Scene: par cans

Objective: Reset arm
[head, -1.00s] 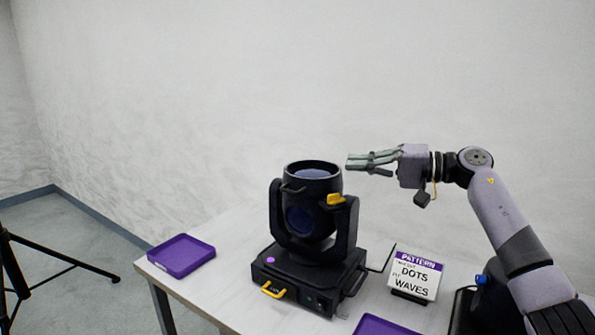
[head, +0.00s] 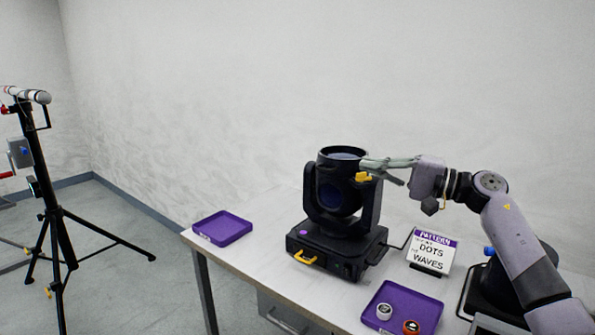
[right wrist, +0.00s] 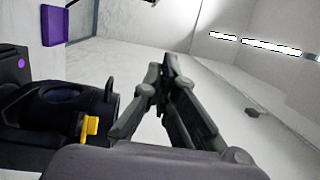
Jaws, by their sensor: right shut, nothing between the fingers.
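My right gripper (head: 388,164) is shut and empty. In the head view it points left and overlaps the upper right edge of the black par can (head: 337,196); whether it touches is unclear. The par can stands upright on the table, with a yellow latch (head: 363,177) at its upper right and a yellow handle (head: 305,257) on its base. In the right wrist view the shut fingers (right wrist: 165,68) are at the middle, and the par can's open top and yellow latch (right wrist: 91,127) lie to their left. My left gripper is not in view.
The white table (head: 262,202) bears a purple tray (head: 238,226) at left and another purple tray (head: 385,293) at front right with a white and an orange-topped round piece. A sign (head: 431,251) reads "PATTERN, DOTS, WAVES". A black tripod (head: 58,215) stands on the floor at left.

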